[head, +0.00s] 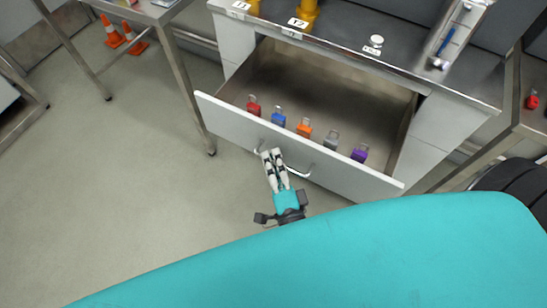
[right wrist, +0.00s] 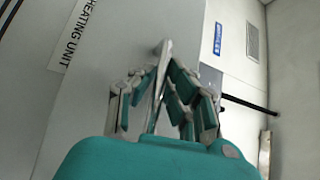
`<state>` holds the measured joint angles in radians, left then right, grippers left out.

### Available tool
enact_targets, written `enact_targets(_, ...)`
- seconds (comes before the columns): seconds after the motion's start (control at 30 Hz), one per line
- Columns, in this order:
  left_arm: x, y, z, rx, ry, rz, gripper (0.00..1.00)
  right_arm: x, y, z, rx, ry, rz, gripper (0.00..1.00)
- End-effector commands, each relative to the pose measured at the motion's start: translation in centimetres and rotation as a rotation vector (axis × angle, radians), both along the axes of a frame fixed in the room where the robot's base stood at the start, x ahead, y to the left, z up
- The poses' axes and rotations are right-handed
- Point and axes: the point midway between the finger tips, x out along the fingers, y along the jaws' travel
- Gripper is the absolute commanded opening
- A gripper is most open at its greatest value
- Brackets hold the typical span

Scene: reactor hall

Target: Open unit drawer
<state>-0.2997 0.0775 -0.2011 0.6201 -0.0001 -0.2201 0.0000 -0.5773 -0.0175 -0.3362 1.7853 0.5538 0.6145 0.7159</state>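The unit drawer (head: 300,143) is pulled well out of the grey-topped unit, and its inside shows in the head view. My right gripper (head: 271,154) is at the left part of the drawer's metal handle (head: 298,173), on the outside of the front. In the right wrist view the handle (right wrist: 158,88) runs between the fingers, which look closed on it. My left gripper is not in view.
Red (head: 253,107), blue (head: 278,118), orange (head: 304,128), grey (head: 331,141) and purple (head: 359,153) padlocks lie in the drawer along its front. A steel table (head: 150,12) stands left, another (head: 535,122) right. Orange cones (head: 113,34) are behind. Floor at left is clear.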

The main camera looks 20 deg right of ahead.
Motion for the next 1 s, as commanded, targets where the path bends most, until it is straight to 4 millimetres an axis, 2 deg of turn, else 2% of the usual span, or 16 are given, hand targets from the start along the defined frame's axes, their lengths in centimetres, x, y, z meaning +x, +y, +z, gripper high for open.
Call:
enact_targets(0.03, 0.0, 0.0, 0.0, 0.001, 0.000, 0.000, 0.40, -0.2, 0.0, -0.5, -0.003, 0.012, 0.002, 0.17)
enact_targets(0.17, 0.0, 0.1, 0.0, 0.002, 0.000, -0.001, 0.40, -0.1, 0.0, -0.4, -0.002, 0.008, 0.002, 0.34)
enact_targets(0.43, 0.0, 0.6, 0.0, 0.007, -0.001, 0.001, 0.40, -0.1, 0.0, -0.1, 0.000, 0.003, 0.001, 0.34)
enact_targets(0.53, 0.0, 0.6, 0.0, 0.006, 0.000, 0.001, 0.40, -0.7, 0.0, -0.3, 0.000, 0.003, 0.002, 0.34)
enact_targets(0.67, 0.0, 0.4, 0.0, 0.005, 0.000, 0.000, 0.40, -2.7, 0.2, -0.6, -0.001, 0.006, 0.003, 0.34)
enact_targets(1.0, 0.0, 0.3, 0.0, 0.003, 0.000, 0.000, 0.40, -9.7, 0.6, -1.5, -0.002, 0.008, 0.003, 0.34)
